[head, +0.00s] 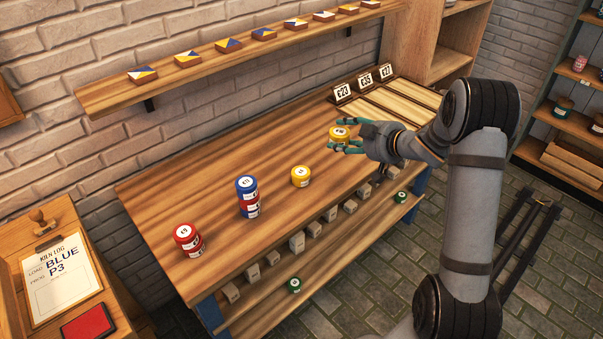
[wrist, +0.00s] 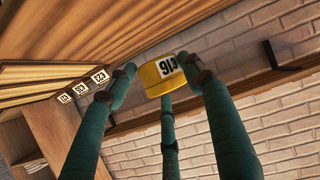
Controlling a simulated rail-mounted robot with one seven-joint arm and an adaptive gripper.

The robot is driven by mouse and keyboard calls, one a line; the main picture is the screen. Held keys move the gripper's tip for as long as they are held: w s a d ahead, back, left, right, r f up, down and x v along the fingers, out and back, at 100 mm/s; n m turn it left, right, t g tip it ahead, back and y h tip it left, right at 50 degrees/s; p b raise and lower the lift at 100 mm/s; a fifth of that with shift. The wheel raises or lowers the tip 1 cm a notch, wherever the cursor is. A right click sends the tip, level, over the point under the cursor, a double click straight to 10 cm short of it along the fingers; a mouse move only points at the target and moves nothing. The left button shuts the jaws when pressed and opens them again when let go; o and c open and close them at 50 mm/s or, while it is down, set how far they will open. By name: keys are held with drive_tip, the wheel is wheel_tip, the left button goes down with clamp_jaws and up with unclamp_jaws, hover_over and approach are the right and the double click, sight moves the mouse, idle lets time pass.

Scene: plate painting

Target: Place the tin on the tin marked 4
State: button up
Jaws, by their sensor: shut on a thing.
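My gripper (head: 343,142), with several teal fingers, is shut on a yellow tin (head: 340,132) over the right part of the table. In the wrist view the held tin (wrist: 163,76) sits between my fingertips (wrist: 162,80), its white label tilted. I cannot tell its height above the table. Another yellow tin (head: 300,176) with a white label stands alone on the table, to the left of my gripper and apart from it. A blue and red stack (head: 248,196) and a red stack (head: 187,240) stand farther left. The numbers on these labels are too small to read surely.
Price cards (head: 365,84) and pale boards (head: 385,105) are at the table's far right. A wall shelf (head: 235,50) with several small tiles runs above. Green tins (head: 294,285) and small boxes are on the lower shelf. The table (head: 230,150) is clear behind the stacks.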

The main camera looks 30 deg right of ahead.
drive_tip(key=shift+w+d+r, duration=0.1)
drive_tip(key=shift+w+d, duration=0.1)
drive_tip(key=shift+w, duration=0.05)
hover_over(305, 174)
wheel_tip(305, 174, down, 7)
drive_tip(key=shift+r+b, duration=0.2)
drive_tip(key=shift+b, duration=0.25)
drive_tip(key=shift+f, duration=2)
drive_tip(key=shift+s, duration=0.1)
drive_tip(key=shift+f, duration=0.2)
drive_tip(key=o, duration=1.2)
drive_tip(key=shift+o, duration=0.2)
drive_tip(key=shift+r, duration=0.15)
